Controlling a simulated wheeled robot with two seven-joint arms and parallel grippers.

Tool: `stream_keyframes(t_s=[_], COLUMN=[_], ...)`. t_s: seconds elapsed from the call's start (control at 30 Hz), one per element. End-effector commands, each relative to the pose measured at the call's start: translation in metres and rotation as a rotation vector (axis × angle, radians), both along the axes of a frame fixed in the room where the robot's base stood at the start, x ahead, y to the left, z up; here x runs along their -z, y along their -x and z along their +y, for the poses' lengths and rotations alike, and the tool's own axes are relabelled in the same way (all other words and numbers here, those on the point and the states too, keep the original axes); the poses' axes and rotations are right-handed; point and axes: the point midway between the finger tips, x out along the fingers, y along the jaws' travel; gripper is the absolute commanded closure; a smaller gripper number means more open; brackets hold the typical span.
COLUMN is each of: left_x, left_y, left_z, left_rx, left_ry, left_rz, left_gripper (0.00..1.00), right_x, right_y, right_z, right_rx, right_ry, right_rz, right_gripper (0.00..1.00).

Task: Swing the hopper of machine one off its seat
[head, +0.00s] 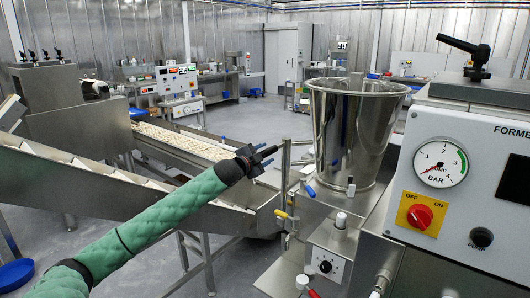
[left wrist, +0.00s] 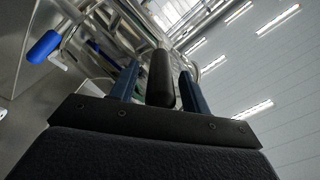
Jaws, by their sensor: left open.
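The hopper (head: 368,140) is a tall steel bucket with a wide rim. It sits upright on the machine at the right of the head view. My left gripper (head: 270,156), on a green-sleeved arm, is left of the hopper, near a thin upright steel post (head: 285,178). In the left wrist view my left gripper (left wrist: 157,82) is open, with a dark rounded grip (left wrist: 160,78) between its two fingers. Gaps show on both sides of the grip. How that grip joins the hopper is hidden. My right gripper is not in view.
A control panel with a pressure gauge (head: 440,163) and red switch (head: 420,216) stands at the right. A blue-tipped lever (head: 310,191) and yellow lever (head: 281,214) stick out below the hopper. A steel conveyor (head: 185,143) runs behind my arm.

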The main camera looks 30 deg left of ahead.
Motion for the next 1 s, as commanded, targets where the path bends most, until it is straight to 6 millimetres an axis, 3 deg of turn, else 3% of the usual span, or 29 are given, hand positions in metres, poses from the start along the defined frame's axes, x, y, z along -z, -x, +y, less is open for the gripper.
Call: stream_keyframes(t_s=[0.4, 0.67, 1.0], left_x=[0.0004, 0.0004, 0.0012], left_y=[-0.0057, -0.0055, -0.0074], left_z=[-0.0005, -0.0006, -0.0061], left_rx=[0.000, 0.000, -0.009], left_ry=[0.000, 0.000, 0.001], left_rz=[0.000, 0.000, 0.000], left_gripper=[0.53, 1.00, 1.00], right_x=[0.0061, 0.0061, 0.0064], right_y=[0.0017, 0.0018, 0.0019], right_z=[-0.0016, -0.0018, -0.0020], right_rx=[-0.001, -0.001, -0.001], right_ry=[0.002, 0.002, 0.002], right_rz=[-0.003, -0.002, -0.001], right_gripper=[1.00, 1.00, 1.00])
